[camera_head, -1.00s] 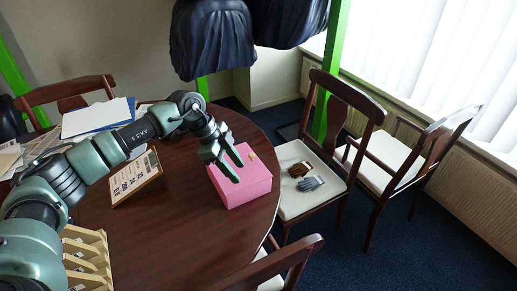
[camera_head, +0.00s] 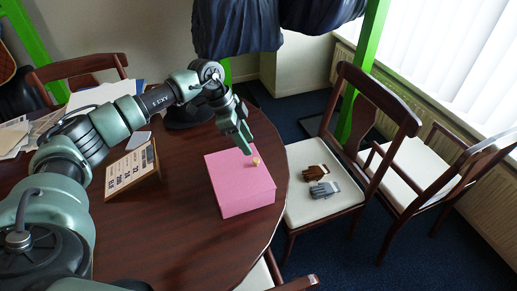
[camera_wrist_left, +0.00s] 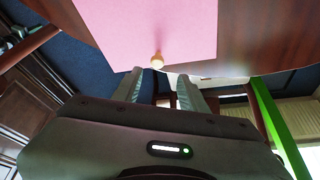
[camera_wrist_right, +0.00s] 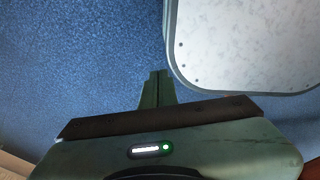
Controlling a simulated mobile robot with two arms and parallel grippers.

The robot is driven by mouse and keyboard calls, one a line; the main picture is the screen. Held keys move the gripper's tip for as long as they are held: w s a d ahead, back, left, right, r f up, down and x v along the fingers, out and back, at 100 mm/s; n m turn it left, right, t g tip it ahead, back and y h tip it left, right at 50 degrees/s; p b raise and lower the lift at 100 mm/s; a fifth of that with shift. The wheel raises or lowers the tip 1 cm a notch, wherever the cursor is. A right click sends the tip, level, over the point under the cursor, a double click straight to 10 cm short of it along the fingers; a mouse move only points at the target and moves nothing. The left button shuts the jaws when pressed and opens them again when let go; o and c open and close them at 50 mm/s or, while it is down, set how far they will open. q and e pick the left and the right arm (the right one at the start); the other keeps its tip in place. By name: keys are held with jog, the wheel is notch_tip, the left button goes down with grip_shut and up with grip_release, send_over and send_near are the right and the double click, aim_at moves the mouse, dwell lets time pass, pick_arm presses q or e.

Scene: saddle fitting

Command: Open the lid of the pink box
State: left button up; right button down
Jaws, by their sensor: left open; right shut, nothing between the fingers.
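The pink box (camera_head: 240,188) sits on the dark round table near its right edge, with its lid closed. A small pale knob (camera_head: 255,161) stands on the lid near its far edge. My left gripper (camera_head: 246,146) is open and empty, just beyond the knob in the head view. In the left wrist view the knob (camera_wrist_left: 157,60) shows ahead of the two spread fingertips (camera_wrist_left: 160,75), against the pink lid (camera_wrist_left: 150,25). My right gripper (camera_wrist_right: 157,76) shows only in its wrist view, shut and empty above blue carpet.
A wooden chair with a white seat (camera_head: 318,210) stands right of the table, with brown and grey gloves (camera_head: 324,190) on it. Green posts (camera_head: 362,75) stand behind. The table front is clear.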

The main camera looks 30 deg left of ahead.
aim_at(256, 159)
pick_arm(q)
jog(key=x, duration=0.2)
jog(key=s+x, duration=0.1)
jog(key=shift+w+d+f+p, duration=0.1)
jog(key=shift+d+f+p, duration=0.15)
jog(key=shift+f+p, duration=0.1)
jog(key=shift+x, duration=1.05)
jog(key=shift+w+f, duration=0.25)
jog(key=c, duration=0.9)
grip_shut()
pick_arm(e)
jog(key=shift+s+d+r, duration=0.15)
jog(key=shift+s+r, duration=0.15)
jog(key=shift+s, duration=0.5)
jog(key=shift+s+d+r, duration=0.15)
jog(key=shift+s+r, duration=0.1)
jog(key=shift+s, duration=0.55)
jog(key=shift+w+a, duration=0.1)
jog(key=shift+a, duration=0.1)
